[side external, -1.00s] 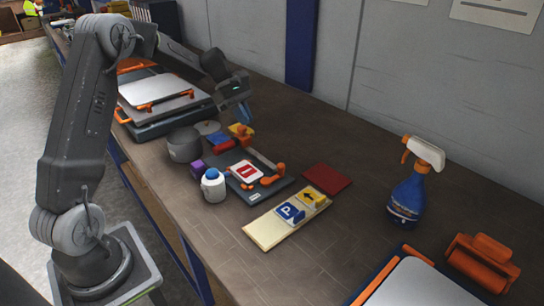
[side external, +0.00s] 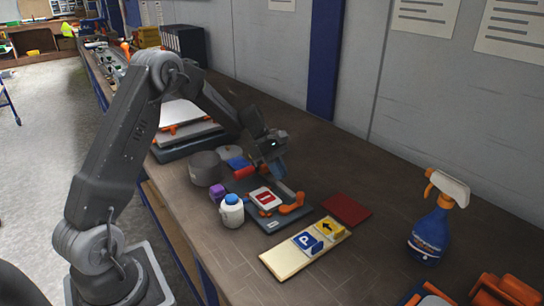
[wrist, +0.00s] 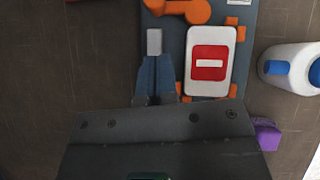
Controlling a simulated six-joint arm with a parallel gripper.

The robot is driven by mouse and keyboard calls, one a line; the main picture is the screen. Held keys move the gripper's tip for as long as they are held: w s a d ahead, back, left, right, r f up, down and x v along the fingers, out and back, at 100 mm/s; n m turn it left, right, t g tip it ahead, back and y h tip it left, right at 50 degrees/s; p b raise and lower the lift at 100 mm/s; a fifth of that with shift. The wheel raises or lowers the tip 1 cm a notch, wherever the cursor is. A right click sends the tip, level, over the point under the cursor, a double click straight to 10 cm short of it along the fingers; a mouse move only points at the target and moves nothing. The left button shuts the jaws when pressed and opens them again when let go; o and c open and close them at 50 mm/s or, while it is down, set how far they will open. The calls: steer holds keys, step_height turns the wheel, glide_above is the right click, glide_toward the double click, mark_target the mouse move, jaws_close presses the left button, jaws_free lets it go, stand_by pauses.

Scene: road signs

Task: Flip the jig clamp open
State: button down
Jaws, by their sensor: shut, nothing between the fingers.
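The jig is a dark grey plate (side external: 270,223) on the bench, with a white sign bearing a red no-entry face (side external: 265,198) on it. The orange clamp (side external: 292,204) sits at the plate's near right edge; in the wrist view its orange parts (wrist: 186,10) show at the top. A light grey bar end (wrist: 154,42) lies beside the sign (wrist: 209,62). My gripper (side external: 281,176) is low over the far side of the jig. Its blue fingers are shut and empty, with their tips at the grey bar end; I cannot tell if they touch. They partly hide it.
A white jar with a blue cap (side external: 231,212) and a purple block (side external: 217,193) stand left of the jig. A grey round container (side external: 205,168) is behind them.

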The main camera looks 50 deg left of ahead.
mark_target(303, 194)
steer(key=shift+w+d+f, duration=0.1)
steer(key=shift+d+f, duration=0.25)
steer(key=shift+d, duration=0.45)
steer(key=shift+w+d+f, duration=0.15)
steer(key=shift+d+f, duration=0.2)
steer(key=shift+d, duration=0.45)
steer(key=shift+w+d+f, duration=0.1)
steer(key=shift+d+f, duration=0.25)
steer(key=shift+d, duration=0.45)
